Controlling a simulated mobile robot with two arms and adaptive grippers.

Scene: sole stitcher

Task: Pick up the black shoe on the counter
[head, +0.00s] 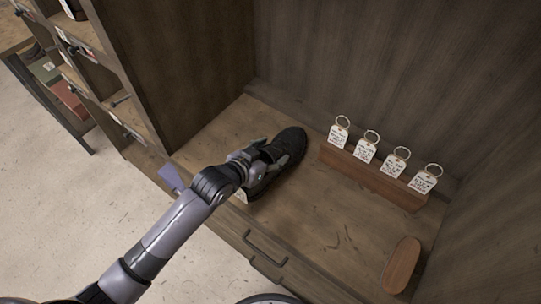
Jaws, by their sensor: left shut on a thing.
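The black shoe (290,149) rests on the wooden counter (322,243), its toe pointing to the back right. My left gripper (264,157) comes in from the left and is shut on the shoe at its upper middle. The gripper and wrist hide part of the shoe. I cannot tell whether the shoe is lifted off the counter. My right gripper is not in view.
A wooden block with several ringed white tags (365,151) stands at the back right of the counter. A brown oval wooden piece (402,265) lies at the right. Wooden walls enclose the counter at the back and sides. A drawer handle (264,248) is on the front.

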